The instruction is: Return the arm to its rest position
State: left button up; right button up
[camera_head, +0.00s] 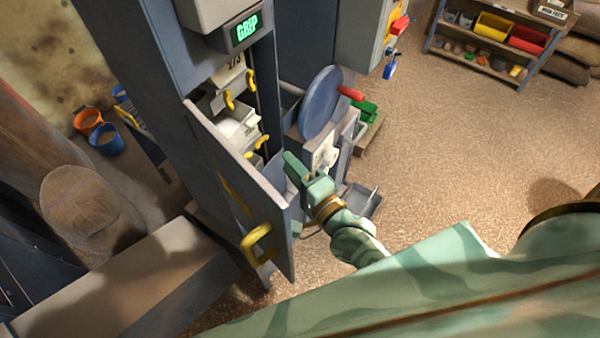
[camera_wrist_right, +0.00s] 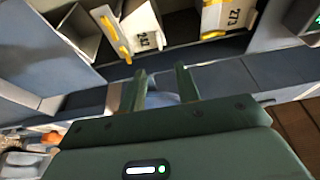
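My right arm, green camouflage with a brass-coloured ring, reaches into the middle of the head view. Its gripper (camera_head: 292,162) is beside the opening of the tall blue-grey elevator housing (camera_head: 190,85), right of the open door (camera_head: 225,165). In the right wrist view the two fingers of this gripper (camera_wrist_right: 161,88) stand apart with nothing between them. Beyond them are white buckets with yellow handles; one bucket (camera_wrist_right: 230,16) reads 273. They appear clear of the fingertips. My left gripper is in neither view.
The door has a yellow handle (camera_head: 256,245) and stands close left of my right gripper. A blue wheel with a red handle (camera_head: 320,103) is just behind it. A green screen (camera_head: 246,29) reads GRIP. Open floor (camera_head: 460,150) lies to the right, before a shelf (camera_head: 490,62).

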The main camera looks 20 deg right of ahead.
jog(key=s+d+f+n+g+h+b, duration=0.1)
jog(key=s+d+f+n+g, duration=0.3)
jog(key=f, duration=0.7)
jog(key=s+a+f+n+g+b, duration=0.1)
jog(key=s+f+n+g, duration=0.15)
jog(key=s+f, duration=0.6)
jog(key=s+d+f+n+g+h+b, duration=0.1)
jog(key=s+d+f+n+g, duration=0.2)
jog(key=f, duration=1)
jog(key=s+d+f+n+g, duration=0.1)
jog(key=s+f+n+g, duration=0.1)
jog(key=s+f, duration=0.3)
jog(key=s+d+f+n+g+h+b, duration=0.1)
jog(key=s+d+f+n+g, duration=0.1)
jog(key=s, duration=0.8)
jog(key=s+d+f+n+g+h+b, duration=0.1)
jog(key=s+d+f+n+g, duration=0.1)
jog(key=s+f+n, duration=0.3)
notch_tip(320, 180, down, 3)
jog(key=shift+s+d+r+n+g, duration=0.15)
jog(key=shift+s+n+g, duration=0.2)
jog(key=shift+s+g, duration=0.6)
